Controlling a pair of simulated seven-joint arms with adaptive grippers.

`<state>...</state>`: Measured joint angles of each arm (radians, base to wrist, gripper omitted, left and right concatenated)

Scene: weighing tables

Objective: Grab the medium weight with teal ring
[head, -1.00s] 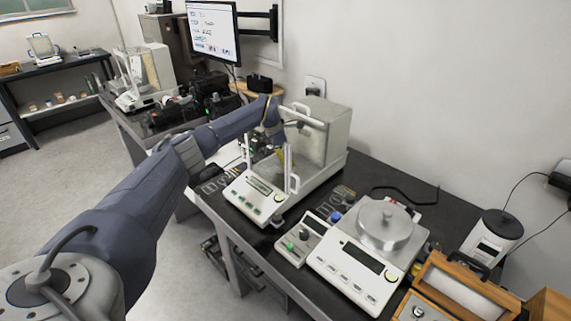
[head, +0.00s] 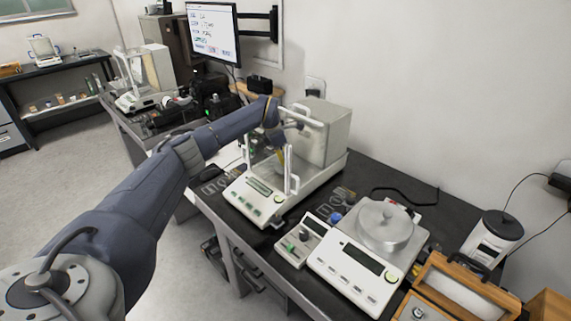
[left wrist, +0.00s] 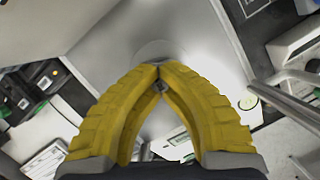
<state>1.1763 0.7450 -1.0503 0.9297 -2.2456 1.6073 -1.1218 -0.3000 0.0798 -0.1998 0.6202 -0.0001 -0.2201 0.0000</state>
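No medium weight with a teal ring can be made out in either view. My left gripper (head: 279,154) reaches into the glass-sided analytical balance (head: 262,187) at the middle of the table, above its weighing area. In the left wrist view its two yellow fingers (left wrist: 159,70) meet at the tips in an arch. A small grey spot shows just below the tips; I cannot tell what it is. A pale round pan (left wrist: 155,49) lies beyond the fingertips. My right gripper is not in view.
A top-loading balance (head: 358,267) with a covered round pan stands to the right. A wooden box (head: 466,285) with a small metal piece is at the lower right. A monitor (head: 213,32) hangs behind. The balance's upright handles stand close to my left gripper.

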